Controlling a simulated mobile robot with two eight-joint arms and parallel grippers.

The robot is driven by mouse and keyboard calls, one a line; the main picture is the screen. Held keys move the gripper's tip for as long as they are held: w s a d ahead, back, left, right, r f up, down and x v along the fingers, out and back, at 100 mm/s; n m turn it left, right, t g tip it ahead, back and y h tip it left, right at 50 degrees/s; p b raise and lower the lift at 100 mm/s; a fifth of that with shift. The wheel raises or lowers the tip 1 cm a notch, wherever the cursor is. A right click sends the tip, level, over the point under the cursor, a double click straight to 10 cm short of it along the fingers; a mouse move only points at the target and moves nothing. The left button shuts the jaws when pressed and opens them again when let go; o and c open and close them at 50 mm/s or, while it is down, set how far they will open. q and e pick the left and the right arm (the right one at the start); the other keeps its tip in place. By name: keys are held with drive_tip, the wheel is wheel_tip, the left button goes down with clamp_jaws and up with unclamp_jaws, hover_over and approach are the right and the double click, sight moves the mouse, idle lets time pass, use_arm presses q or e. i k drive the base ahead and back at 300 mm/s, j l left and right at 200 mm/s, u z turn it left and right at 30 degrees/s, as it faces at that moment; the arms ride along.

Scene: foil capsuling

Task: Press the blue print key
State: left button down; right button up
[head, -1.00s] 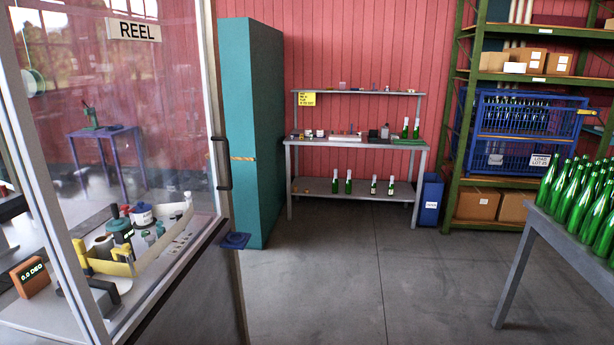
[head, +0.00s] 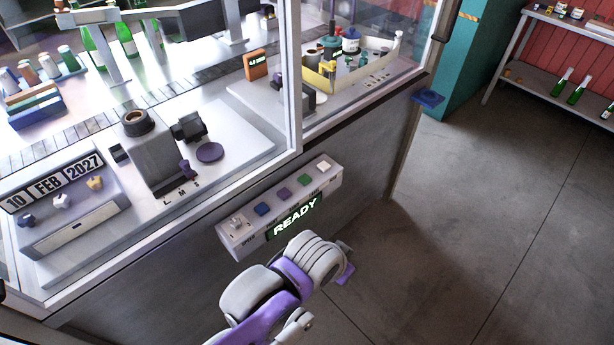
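A key panel (head: 226,236) is fixed on the front of the machine. The blue print key (head: 262,209) is on it, between a pale metal switch at the lower left end and a purple key (head: 283,195). A green key (head: 304,180) and a white key (head: 323,167) follow to the right. A lit display (head: 297,217) below the keys reads READY. A white and purple arm of mine, seemingly the left, rises from the bottom, below the panel and apart from the blue key. Its gripper (head: 345,273) is mostly hidden behind the wrist. My other gripper is out of view.
Above the panel is the machine's bench with a dark grey coder block (head: 150,160) and a date board (head: 52,190) reading 10 FEB 2027. A glazed frame post (head: 294,75) stands behind the panel's right part. Open floor (head: 480,200) lies to the right.

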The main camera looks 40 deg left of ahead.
sight(262, 209)
drive_tip(key=u, duration=1.75)
